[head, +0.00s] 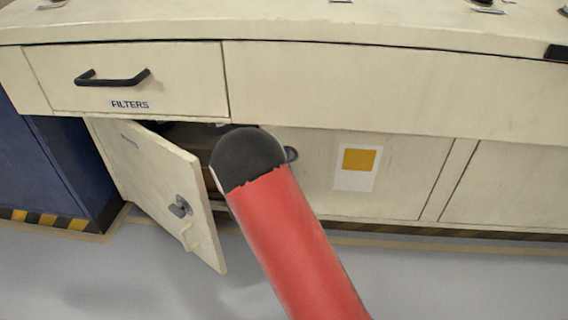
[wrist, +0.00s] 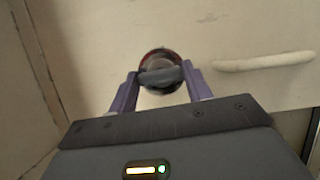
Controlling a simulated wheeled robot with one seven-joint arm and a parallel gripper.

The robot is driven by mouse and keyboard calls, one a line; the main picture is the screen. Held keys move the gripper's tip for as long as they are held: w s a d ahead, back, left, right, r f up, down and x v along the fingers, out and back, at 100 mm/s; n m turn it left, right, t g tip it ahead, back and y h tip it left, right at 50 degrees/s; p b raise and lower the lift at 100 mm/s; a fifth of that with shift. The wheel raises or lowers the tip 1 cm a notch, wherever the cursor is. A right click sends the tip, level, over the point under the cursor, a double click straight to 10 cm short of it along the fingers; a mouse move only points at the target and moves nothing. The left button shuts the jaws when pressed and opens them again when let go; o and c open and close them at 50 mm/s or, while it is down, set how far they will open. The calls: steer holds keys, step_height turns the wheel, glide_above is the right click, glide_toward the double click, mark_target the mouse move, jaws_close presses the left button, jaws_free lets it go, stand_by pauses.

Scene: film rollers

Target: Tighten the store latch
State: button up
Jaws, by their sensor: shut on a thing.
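My gripper (wrist: 160,84) has its two purple fingers on either side of a round latch (wrist: 159,62) in the wrist view, shut on its dark grey turn-knob. A reddish ring shows around the knob, and the latch sits on a cream door panel (wrist: 110,30). The knob's grip bar lies roughly level in that view. In the head view my red arm with its black end hides the fingers and this latch.
A cabinet door (head: 150,180) stands open at the left, with a grey latch (head: 180,206) and a pale handle (head: 190,238). A drawer (head: 190,65) labelled FILTERS is shut above it. A pale bar handle (wrist: 264,62) lies right of the gripped latch.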

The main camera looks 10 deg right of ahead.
steer(key=o, duration=1)
steer(key=v, duration=0.8)
steer(key=shift+w+f, duration=0.1)
